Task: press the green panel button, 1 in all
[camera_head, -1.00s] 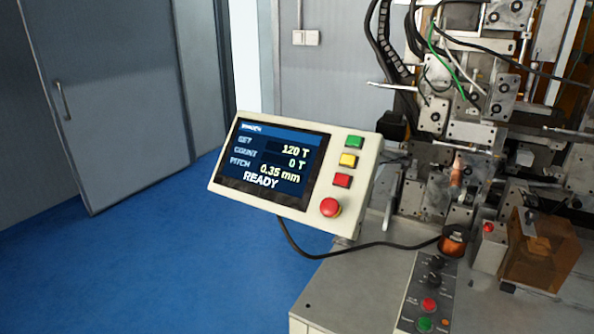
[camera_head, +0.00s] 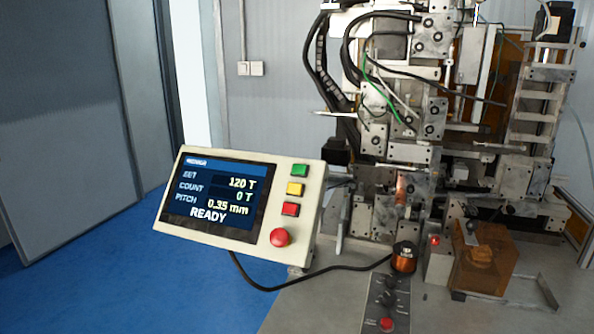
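The panel's screen (camera_head: 217,200) reads SET 120 T, COUNT 0 T, PITCH 0.35 mm and READY. Nothing covers the green button. Neither of my grippers shows in the head view.
The coil winder (camera_head: 405,130) stands right of the panel, with a copper coil (camera_head: 404,257) on the bench (camera_head: 330,305). A black cable (camera_head: 300,283) loops below the panel. A lower control strip (camera_head: 388,300) lies at the front. Blue floor (camera_head: 110,270) is clear at left.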

